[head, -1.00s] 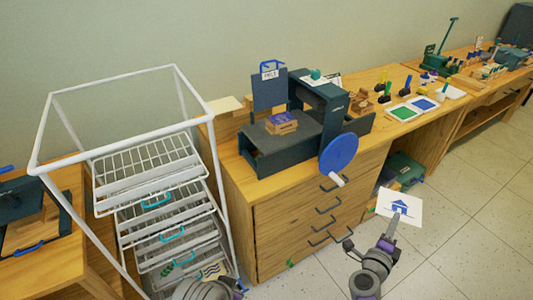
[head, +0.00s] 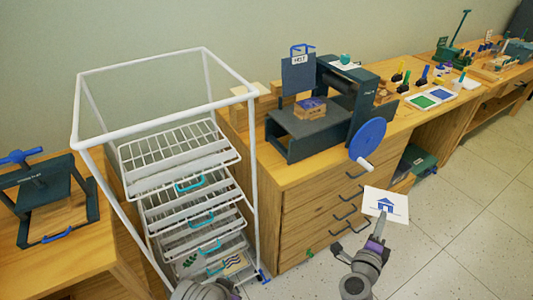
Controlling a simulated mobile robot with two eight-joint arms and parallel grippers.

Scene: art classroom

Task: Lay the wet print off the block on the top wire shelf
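A white print (head: 392,203) with a blue house on it is in my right gripper (head: 380,224), which is shut on its near edge. The print is held in the air in front of the bench, to the right of the rack. The top wire shelf (head: 180,146) of the white drying rack is empty, and it sits above several lower shelves. The block (head: 311,106), wooden with a blue-purple top, lies on the bed of the dark press (head: 292,131). Of my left arm only a link shows at the bottom edge; its gripper is out of frame.
White frame posts and a top rail (head: 165,128) surround the shelves. The press's blue wheel (head: 367,139) juts out over the bench front. A lower shelf holds a print with wavy lines (head: 233,262). Another small press (head: 50,205) stands left. Floor at right is clear.

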